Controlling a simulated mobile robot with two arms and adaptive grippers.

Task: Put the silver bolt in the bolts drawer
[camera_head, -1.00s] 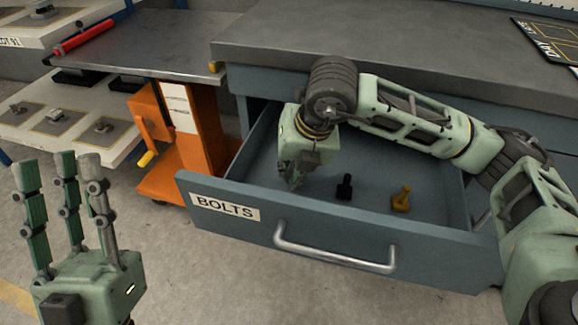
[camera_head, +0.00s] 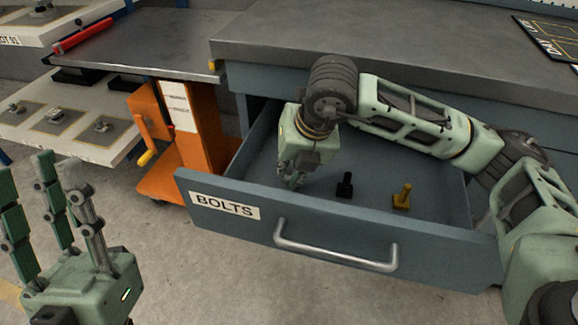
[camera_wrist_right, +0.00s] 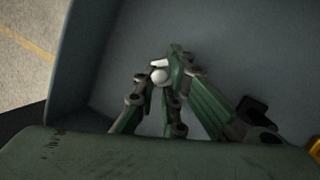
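The silver bolt (camera_wrist_right: 160,76) shows in the right wrist view between the fingertips of my right gripper (camera_wrist_right: 161,72). Its pale rounded end faces the camera. In the head view, my right gripper (camera_head: 292,181) points down inside the open bolts drawer (camera_head: 330,238), near its left end. The bolt is not clearly visible there. The fingers are drawn in around the bolt, but I cannot tell whether they grip it or stand just apart. My left gripper (camera_head: 40,170) is open and empty, with fingers upright, left of the drawer.
A black bolt (camera_head: 344,186) and a brass-coloured bolt (camera_head: 402,197) stand in the drawer, right of my right gripper. The grey worktop (camera_head: 400,50) lies above the drawer. An orange cart (camera_head: 200,135) stands to the left. The floor before the drawer is clear.

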